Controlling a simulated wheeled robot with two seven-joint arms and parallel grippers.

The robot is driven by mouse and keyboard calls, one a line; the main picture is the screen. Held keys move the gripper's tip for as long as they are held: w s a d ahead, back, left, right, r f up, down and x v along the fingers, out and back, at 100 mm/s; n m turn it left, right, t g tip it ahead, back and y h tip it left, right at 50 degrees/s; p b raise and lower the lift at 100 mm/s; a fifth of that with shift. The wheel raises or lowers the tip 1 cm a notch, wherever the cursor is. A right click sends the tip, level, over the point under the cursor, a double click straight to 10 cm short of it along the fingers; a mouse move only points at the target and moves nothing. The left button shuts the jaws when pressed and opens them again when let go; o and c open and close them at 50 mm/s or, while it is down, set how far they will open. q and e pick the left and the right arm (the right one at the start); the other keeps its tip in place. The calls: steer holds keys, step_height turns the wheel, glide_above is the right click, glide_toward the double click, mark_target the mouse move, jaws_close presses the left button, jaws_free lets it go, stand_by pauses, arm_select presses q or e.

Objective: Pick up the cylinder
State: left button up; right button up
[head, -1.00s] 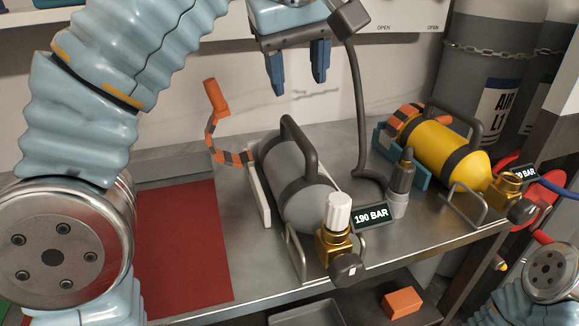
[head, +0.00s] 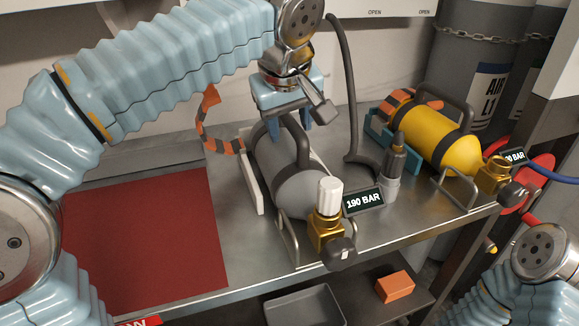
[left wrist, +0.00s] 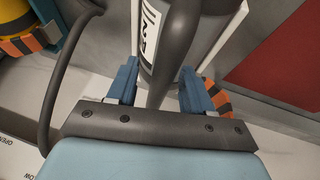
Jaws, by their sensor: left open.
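The grey cylinder (head: 305,190) lies on its stand on the steel bench, with a dark carry handle (head: 302,148), a brass valve and a white knob. My left gripper (head: 287,118) is open just above the rear of the handle. In the left wrist view the blue fingers (left wrist: 160,70) stand on either side of the handle (left wrist: 181,45), with gaps visible; the handle is not gripped. A yellow cylinder (head: 428,138) lies in a teal stand to the right. My right gripper is out of view.
A grey-black upright fitting (head: 394,165) and a 190 BAR sign (head: 363,201) stand close right of the grey cylinder. A dark hose (head: 348,85) rises behind. A red mat (head: 150,235) lies clear at left. An orange block (head: 394,286) sits below.

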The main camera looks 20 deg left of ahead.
arm_select(q)
steer(key=shift+f, duration=0.25)
stand_by(0.5)
jaws_close()
stand_by(0.4)
stand_by(1.0)
steer(key=shift+r, duration=0.1)
